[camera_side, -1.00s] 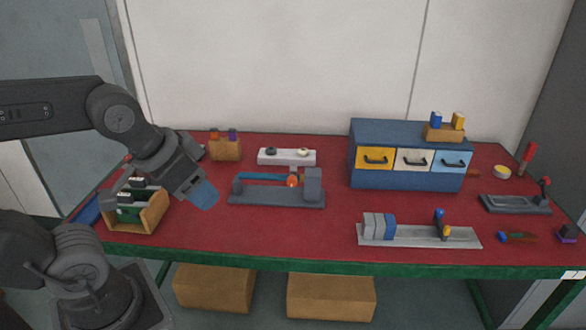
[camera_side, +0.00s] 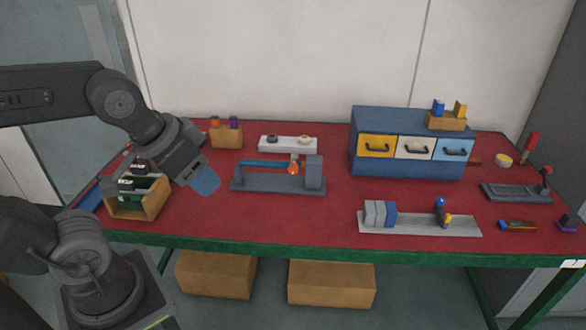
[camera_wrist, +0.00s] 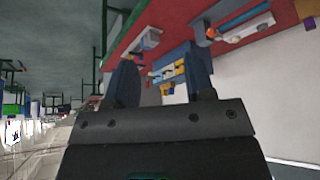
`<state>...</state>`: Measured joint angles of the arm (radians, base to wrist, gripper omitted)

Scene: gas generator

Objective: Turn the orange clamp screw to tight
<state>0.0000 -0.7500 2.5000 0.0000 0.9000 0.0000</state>
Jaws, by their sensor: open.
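The orange clamp screw (camera_side: 293,168) is a small round knob on the grey clamp fixture (camera_side: 280,186). It stands just left of the fixture's tall grey block, at the right end of a blue bar (camera_side: 262,164). My gripper (camera_side: 203,182) is in the air to the left of the fixture, tilted down and to the right, clear of the screw. In the wrist view my gripper (camera_wrist: 162,75) has its two dark blue fingers apart with nothing held between them. An orange spot, likely the screw (camera_wrist: 212,32), shows beyond the right finger there.
A wooden crate (camera_side: 148,210) with dark boards stands below my gripper at the left. A white block (camera_side: 288,144) is behind the fixture. A blue drawer cabinet (camera_side: 405,171) stands right of it, and a grey rail fixture (camera_side: 400,229) lies in front. Red tabletop between is clear.

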